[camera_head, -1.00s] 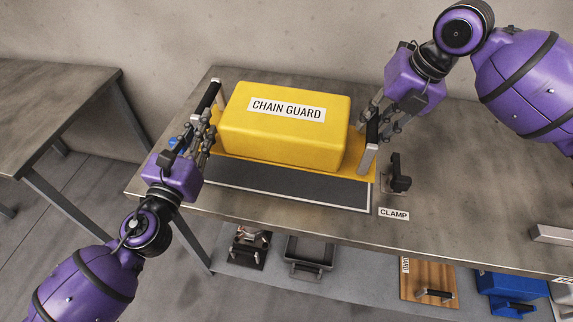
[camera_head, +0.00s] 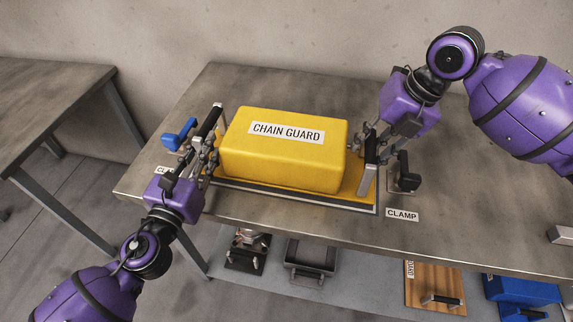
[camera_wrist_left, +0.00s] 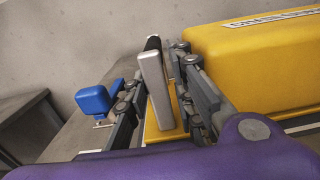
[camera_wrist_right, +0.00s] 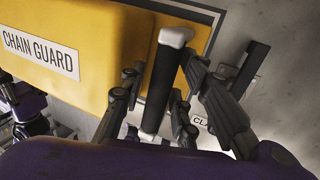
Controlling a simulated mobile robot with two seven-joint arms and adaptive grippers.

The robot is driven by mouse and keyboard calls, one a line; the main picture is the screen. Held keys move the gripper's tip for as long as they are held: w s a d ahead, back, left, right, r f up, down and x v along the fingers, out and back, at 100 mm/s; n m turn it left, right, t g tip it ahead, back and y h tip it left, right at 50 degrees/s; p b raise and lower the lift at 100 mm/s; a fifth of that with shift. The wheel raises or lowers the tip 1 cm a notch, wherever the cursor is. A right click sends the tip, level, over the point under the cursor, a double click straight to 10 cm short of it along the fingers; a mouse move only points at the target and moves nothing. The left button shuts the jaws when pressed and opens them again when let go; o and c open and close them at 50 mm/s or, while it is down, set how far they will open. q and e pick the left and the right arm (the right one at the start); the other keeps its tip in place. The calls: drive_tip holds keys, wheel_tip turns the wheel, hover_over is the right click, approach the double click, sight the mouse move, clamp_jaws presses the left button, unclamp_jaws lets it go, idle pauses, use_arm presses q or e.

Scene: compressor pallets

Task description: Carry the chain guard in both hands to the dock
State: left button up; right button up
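The yellow chain guard (camera_head: 283,155) is a box on a flat yellow base with an upright handle at each end. It is over the dock, a dark mat with a pale border (camera_head: 300,200), and hides most of it. I cannot tell whether it touches the mat. My left gripper (camera_head: 209,145) is shut on the left handle (camera_wrist_left: 155,90). My right gripper (camera_head: 364,142) is shut on the right handle (camera_wrist_right: 160,85). The guard looks level.
A blue clamp (camera_head: 179,135) stands beyond the left handle, and a black clamp (camera_head: 404,172) stands close by the right handle, with a CLAMP label (camera_head: 402,215). A lower shelf (camera_head: 370,278) holds several parts. Another table (camera_head: 50,95) stands at the left.

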use_arm(q)
drive_tip(key=shift+o, duration=1.3)
drive_tip(key=shift+d+r, duration=0.1)
drive_tip(key=shift+r, duration=0.15)
use_arm(e)
drive_tip(key=shift+o, duration=1.3)
drive_tip(key=shift+a+r, duration=0.1)
drive_tip(key=shift+r, duration=0.1)
drive_tip(key=shift+d, duration=0.2)
use_arm(q)
drive_tip(key=shift+s+a+f, duration=0.15)
drive_tip(key=shift+s+a, duration=0.1)
drive_tip(key=shift+s, duration=0.15)
use_arm(e)
drive_tip(key=shift+d, duration=0.1)
use_arm(q)
drive_tip(key=v, duration=1.1)
drive_tip(key=shift+s+d, duration=0.1)
drive_tip(key=shift+s, duration=0.05)
use_arm(e)
drive_tip(key=v, duration=1.2)
drive_tip(key=shift+s, duration=0.1)
